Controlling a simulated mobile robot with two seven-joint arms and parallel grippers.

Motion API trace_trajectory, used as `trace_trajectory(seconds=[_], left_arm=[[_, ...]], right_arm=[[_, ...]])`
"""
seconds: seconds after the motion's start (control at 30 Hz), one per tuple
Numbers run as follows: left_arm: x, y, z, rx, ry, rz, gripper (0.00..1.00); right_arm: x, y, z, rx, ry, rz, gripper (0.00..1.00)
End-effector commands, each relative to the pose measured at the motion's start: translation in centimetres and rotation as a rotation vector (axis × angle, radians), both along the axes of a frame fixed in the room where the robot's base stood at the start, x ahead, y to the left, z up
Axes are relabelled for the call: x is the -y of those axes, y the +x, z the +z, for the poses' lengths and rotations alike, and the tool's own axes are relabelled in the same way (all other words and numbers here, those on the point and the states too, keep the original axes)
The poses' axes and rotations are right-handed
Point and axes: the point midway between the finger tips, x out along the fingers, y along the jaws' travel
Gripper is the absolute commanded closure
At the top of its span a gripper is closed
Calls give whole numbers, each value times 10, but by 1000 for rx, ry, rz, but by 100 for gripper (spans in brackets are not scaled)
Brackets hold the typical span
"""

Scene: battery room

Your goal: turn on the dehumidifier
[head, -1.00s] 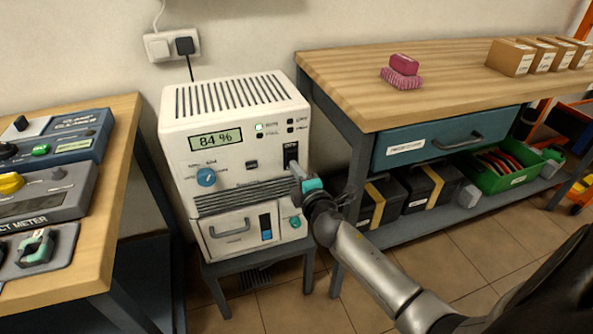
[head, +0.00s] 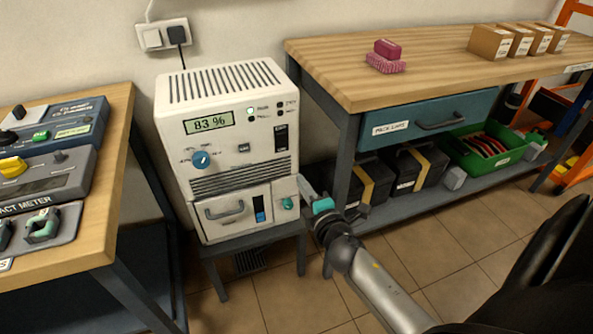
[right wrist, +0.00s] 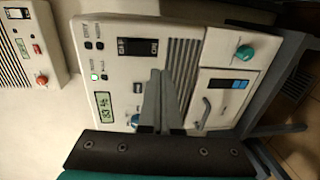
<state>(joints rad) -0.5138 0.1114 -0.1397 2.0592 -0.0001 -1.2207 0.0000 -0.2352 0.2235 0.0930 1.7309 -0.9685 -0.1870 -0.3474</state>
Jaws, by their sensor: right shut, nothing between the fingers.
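The dehumidifier (head: 228,140) is a cream box on a low grey stand. Its display (head: 208,122) reads 83 %, and a green light (head: 250,111) glows beside it. It has a blue knob (head: 201,160), a black rocker switch (head: 281,137), and a drawer with a handle and a teal knob (head: 288,203). My right gripper (head: 304,190) is shut and empty, just right of the lower front near the teal knob. In the right wrist view, the shut fingers (right wrist: 159,98) stand in front of the panel, which appears turned sideways. My left gripper is not in view.
A wooden bench (head: 410,68) stands at the right, with a blue drawer (head: 430,118) and black boxes on its lower shelf. Another table (head: 105,180) with meters stands at the left. A wall socket (head: 152,36) with a black plug is behind the dehumidifier.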

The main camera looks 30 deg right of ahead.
Motion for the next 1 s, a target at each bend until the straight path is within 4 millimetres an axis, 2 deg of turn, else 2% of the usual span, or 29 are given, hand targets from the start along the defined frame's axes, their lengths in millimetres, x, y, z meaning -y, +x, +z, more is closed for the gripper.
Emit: trace_trajectory(seconds=[0.1,0.23,0.87,1.0], left_arm=[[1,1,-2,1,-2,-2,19],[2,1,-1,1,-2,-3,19],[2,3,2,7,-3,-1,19],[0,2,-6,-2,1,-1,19]], right_arm=[[-4,-14,-2,-1,2,0,100],[-5,-21,-3,0,0,1,100],[-6,-23,-3,0,0,1,100],[-8,-26,-19,-37,55,-5,100]])
